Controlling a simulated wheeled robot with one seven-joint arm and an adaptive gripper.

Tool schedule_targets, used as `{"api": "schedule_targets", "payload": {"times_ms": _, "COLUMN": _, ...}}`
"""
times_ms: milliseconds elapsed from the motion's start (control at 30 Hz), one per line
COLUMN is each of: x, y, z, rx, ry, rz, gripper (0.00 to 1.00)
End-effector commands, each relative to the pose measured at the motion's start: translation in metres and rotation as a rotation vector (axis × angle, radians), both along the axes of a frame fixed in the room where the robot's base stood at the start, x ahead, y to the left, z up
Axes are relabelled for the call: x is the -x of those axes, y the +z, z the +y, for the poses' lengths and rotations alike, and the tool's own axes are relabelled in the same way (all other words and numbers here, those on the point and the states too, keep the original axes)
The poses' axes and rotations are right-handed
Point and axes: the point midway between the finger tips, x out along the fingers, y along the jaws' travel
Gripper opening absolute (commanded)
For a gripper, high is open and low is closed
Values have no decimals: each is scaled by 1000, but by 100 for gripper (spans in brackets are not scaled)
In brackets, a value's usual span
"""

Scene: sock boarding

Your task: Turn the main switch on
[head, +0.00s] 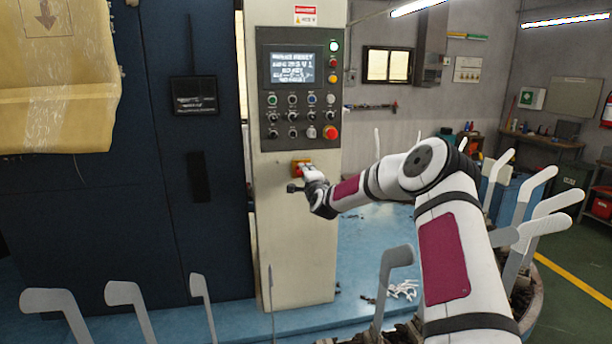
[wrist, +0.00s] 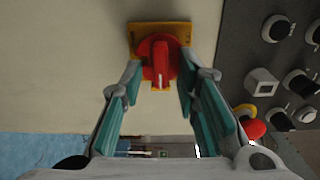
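The main switch is a red rotary knob on a yellow plate (head: 296,163), low on the cream cabinet column below the control panel. In the wrist view, the red knob (wrist: 160,62) sits at the top centre, its raised handle running up and down the picture. My gripper (head: 306,175) is at the switch in the head view and partly covers it. In the wrist view my gripper (wrist: 161,72) has its teal-padded fingers apart, one on each side of the knob. I cannot tell whether the fingertips touch the knob's rim. Nothing is held clear of the cabinet.
The control panel (head: 299,88), with a screen, several small knobs and a red button (head: 330,132), is just above the switch. A dark blue cabinet (head: 165,240) stands left. White sock-shaped boards (head: 535,190) stand around my arm at right and in front.

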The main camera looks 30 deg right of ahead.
Motion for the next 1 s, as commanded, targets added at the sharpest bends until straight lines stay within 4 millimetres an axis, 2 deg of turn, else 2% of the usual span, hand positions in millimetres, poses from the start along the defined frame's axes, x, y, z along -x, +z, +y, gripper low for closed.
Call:
{"api": "schedule_targets", "payload": {"times_ms": 267, "x": 0, "y": 0, "z": 1, "rx": 1, "ry": 1, "rz": 0, "gripper": 31}}
{"api": "schedule_targets", "payload": {"times_ms": 433, "x": 10, "y": 0, "z": 3, "rx": 1, "ry": 1, "rz": 1, "gripper": 31}}
{"api": "schedule_targets", "payload": {"times_ms": 1000, "x": 99, "y": 0, "z": 29, "rx": 2, "ry": 1, "rz": 1, "gripper": 31}}
